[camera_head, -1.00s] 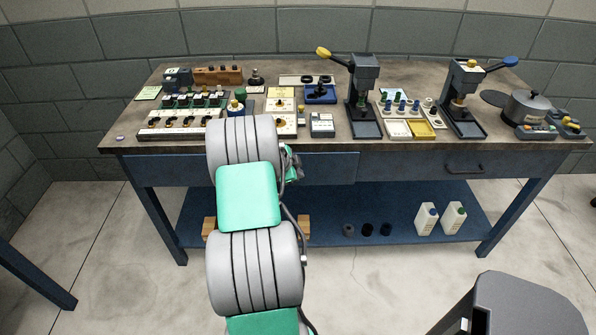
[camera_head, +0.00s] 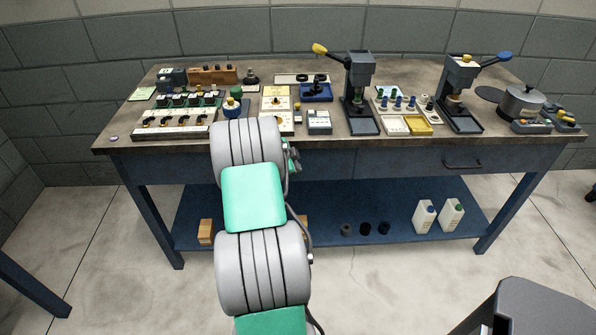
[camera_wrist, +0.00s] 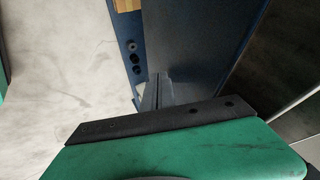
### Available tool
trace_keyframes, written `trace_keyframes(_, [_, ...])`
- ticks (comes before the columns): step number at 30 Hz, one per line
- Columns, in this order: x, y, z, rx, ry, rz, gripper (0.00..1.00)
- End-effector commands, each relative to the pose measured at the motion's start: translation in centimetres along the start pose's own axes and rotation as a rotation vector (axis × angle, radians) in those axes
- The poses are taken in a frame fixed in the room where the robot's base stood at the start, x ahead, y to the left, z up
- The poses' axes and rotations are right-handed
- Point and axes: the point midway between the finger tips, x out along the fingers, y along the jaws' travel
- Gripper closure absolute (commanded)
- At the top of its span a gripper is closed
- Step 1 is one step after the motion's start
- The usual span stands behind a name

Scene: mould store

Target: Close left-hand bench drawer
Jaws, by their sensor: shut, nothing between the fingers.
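The left-hand drawer front (camera_head: 328,163) is a blue panel under the bench top, right of my arm in the head view. Its left part is hidden behind my arm. It looks close to flush with the bench frame, but I cannot tell whether a small gap is left. In the wrist view a broad blue-grey panel (camera_wrist: 200,42) lies beyond my gripper (camera_wrist: 157,92). The fingers are together and empty, pointing toward this panel; contact cannot be made out.
The bench top (camera_head: 350,143) holds presses, trays and fixtures. The right-hand drawer with a dark handle (camera_head: 463,164) looks shut. The lower shelf (camera_head: 320,205) carries white bottles (camera_head: 424,216) and a wooden block (camera_head: 206,231). A grey object (camera_head: 530,310) stands at front right.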

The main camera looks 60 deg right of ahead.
Motion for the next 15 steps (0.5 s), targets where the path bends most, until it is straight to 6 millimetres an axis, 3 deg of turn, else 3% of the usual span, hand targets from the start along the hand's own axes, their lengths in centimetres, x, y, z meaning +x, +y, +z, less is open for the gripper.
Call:
trace_keyframes(1, [-0.3,-0.7,-0.1,0.005,0.0,-0.019,1.0])
trace_keyframes(4, [-0.8,0.0,-0.1,0.005,0.0,-0.018,1.0])
trace_keyframes(9, [-2.7,3.4,0.1,0.007,0.003,-0.008,1.0])
trace_keyframes(15, [-8.5,3.1,0.3,0.006,0.001,-0.012,1.0])
